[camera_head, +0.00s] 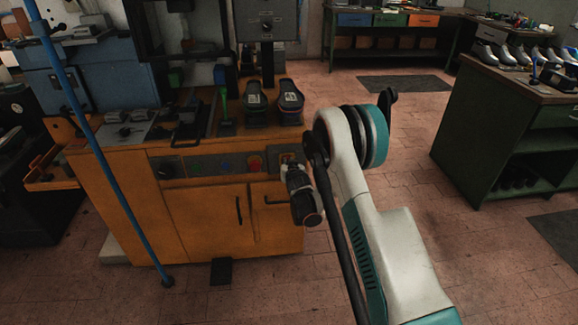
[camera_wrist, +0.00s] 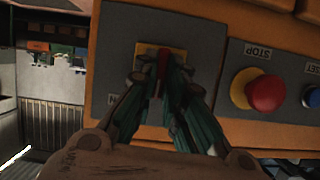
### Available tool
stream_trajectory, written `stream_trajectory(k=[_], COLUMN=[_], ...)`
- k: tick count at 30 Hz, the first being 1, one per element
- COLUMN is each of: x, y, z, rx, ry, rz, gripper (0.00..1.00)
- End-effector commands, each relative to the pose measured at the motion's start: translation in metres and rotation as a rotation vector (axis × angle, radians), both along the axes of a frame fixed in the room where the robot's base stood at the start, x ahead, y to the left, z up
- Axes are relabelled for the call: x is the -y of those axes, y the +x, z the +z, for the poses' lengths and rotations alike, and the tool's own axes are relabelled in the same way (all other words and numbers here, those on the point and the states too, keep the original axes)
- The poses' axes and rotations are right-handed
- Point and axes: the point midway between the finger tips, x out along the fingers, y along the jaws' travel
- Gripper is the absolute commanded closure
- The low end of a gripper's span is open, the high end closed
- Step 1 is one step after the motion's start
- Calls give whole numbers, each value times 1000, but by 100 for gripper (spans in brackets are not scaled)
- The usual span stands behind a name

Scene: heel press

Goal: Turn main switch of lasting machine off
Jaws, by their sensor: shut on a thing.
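The lasting machine is an orange cabinet (camera_head: 215,222) with a control strip along its upper front. The main switch, a red handle on a yellow plate, sits on a grey panel at the strip's right end. In the wrist view the red handle (camera_wrist: 162,64) stands upright between the teal fingertips of my gripper (camera_wrist: 165,80). The yellow plate (camera_wrist: 146,50) shows beside and behind it. My gripper is shut on the handle, and its fingers hide the handle's lower part and part of the panel lettering. In the head view my gripper (camera_head: 292,168) reaches the panel's right end.
A red stop button (camera_wrist: 266,90) on a yellow ring is close to the right of my gripper in the wrist view, with a blue button (camera_wrist: 312,97) beyond. Two dark shoe-shaped pads (camera_head: 290,97) stand on the machine top. A blue pole (camera_head: 105,150) crosses its left front.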

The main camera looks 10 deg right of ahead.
Motion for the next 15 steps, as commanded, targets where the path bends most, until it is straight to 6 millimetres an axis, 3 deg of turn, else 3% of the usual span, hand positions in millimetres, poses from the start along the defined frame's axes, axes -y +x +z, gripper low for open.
stream_trajectory(k=[15], x=[-5], y=[0], z=[-1], rx=[-43], ry=[-485], rz=[1], gripper=[100])
